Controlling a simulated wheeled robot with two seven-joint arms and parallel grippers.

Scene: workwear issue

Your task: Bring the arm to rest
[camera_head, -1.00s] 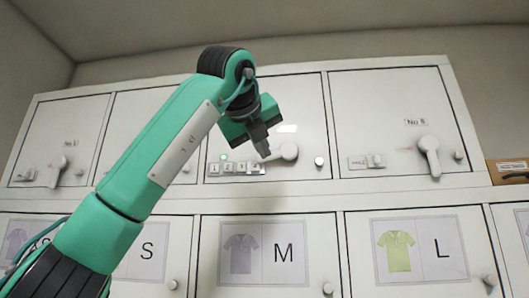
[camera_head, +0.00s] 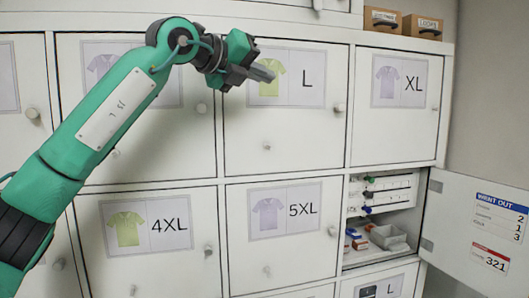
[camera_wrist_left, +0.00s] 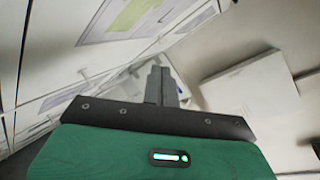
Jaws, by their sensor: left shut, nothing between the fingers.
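My left arm (camera_head: 95,125), green with black joints, comes in from the left of the head view and reaches up across the lockers. My left gripper (camera_head: 262,73) is in front of the upper locker door marked L (camera_head: 300,110), partly covering its green shirt picture. Its fingers are shut with nothing between them. The closed fingers also show in the left wrist view (camera_wrist_left: 161,86), pointing away from the camera. I cannot tell whether the gripper touches the door. My right gripper is not in view.
Closed doors marked XL (camera_head: 395,125), 4XL (camera_head: 150,265) and 5XL (camera_head: 285,250) have protruding knobs. At the right, an open door (camera_head: 455,215) sticks out beside a compartment (camera_head: 380,256) holding small items. Two brown boxes (camera_head: 422,27) sit on top at the upper right.

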